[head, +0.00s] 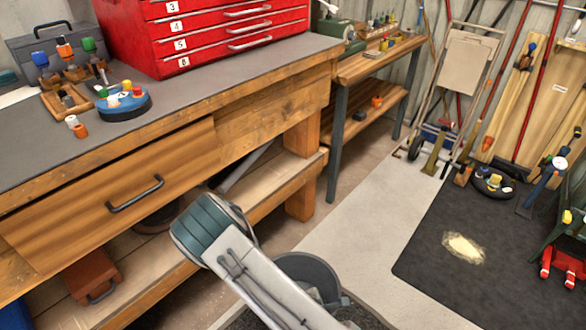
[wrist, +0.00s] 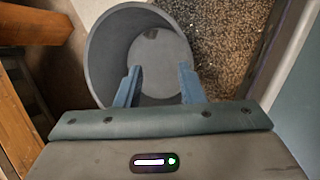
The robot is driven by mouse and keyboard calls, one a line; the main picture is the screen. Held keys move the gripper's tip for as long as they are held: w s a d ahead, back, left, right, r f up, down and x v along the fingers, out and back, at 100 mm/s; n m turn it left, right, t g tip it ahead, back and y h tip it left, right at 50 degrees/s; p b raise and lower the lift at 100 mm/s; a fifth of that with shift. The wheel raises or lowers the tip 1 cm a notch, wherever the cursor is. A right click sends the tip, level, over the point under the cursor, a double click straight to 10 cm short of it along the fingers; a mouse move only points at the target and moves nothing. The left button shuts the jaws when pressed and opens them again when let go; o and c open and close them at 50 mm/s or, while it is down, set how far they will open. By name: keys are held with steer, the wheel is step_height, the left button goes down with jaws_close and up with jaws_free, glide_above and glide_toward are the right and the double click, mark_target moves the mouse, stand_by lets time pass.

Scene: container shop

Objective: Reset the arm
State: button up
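My gripper (wrist: 160,76) shows in the wrist view with its two blue-grey fingers apart and nothing between them. It points down over a round grey bucket (wrist: 105,55), and the fingertips overlap the bucket's opening; I cannot tell their height. The bucket's inside looks empty apart from a small dark mark on its bottom. In the head view my arm (head: 245,272) reaches up from the bottom edge, beside the workbench drawer. The bucket (head: 318,270) stands partly hidden behind it. The fingers cannot be made out in the head view.
A wooden workbench (head: 225,110) with a closed drawer (head: 110,195) and lower shelf (head: 180,265) stands at left. On it are a red tool chest (head: 200,60) and a blue round holder (head: 122,108). Pale floor (head: 370,205) is clear; a black mat (head: 430,275) lies right.

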step_height(320, 180, up, 33)
steer(key=w+a+m+g+y+p, duration=0.2)
steer(key=w+m+g+y+p, duration=0.1)
steer(key=m+p, duration=0.8)
steer(key=s+d+r+m+p, duration=0.2)
steer(key=s+d+r+m, duration=0.1)
steer(key=r, duration=0.7)
steer(key=s+d+r+m+p, duration=0.3)
steer(key=s+r+m, duration=0.1)
steer(key=r, duration=0.6)
steer(key=s+d+r+m+p, duration=0.3)
steer(key=s+r, duration=0.1)
steer(key=r, duration=0.5)
steer(key=shift+s+r, duration=0.35)
steer(key=shift+r, duration=0.05)
